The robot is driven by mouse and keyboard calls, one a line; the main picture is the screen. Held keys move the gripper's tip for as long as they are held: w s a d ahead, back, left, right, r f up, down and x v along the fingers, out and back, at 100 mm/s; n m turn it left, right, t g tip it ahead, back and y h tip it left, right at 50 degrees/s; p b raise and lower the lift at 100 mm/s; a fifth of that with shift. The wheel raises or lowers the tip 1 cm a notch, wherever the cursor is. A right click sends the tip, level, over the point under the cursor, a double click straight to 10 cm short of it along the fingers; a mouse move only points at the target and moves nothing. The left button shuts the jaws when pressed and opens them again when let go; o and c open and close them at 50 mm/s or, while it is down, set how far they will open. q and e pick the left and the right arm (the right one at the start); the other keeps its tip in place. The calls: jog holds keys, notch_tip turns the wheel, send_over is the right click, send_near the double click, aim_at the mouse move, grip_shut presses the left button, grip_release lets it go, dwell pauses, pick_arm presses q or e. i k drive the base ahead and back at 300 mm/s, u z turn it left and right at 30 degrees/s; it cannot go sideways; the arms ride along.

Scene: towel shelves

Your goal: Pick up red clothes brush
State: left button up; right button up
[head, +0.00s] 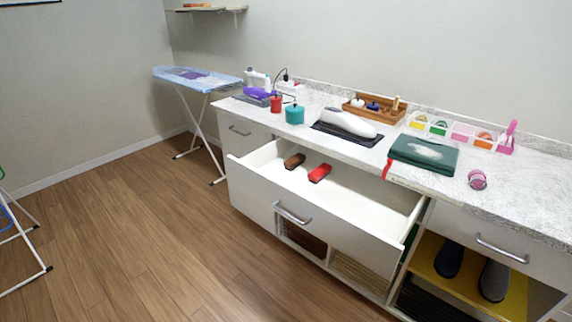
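A red clothes brush (319,173) lies in the open white drawer (345,208), toward the drawer's back. A brown brush (294,161) lies beside it on the left, a little apart. The drawer is pulled out from the counter and holds only these two brushes in what I can see. Neither of my grippers shows in the head view.
An ironing board (196,79) stands at the back left. The wooden floor (130,225) before the drawer is clear.

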aim_at(318, 174)
jog(key=u, duration=0.1)
jog(key=i, duration=0.95)
jog(key=z, duration=0.35)
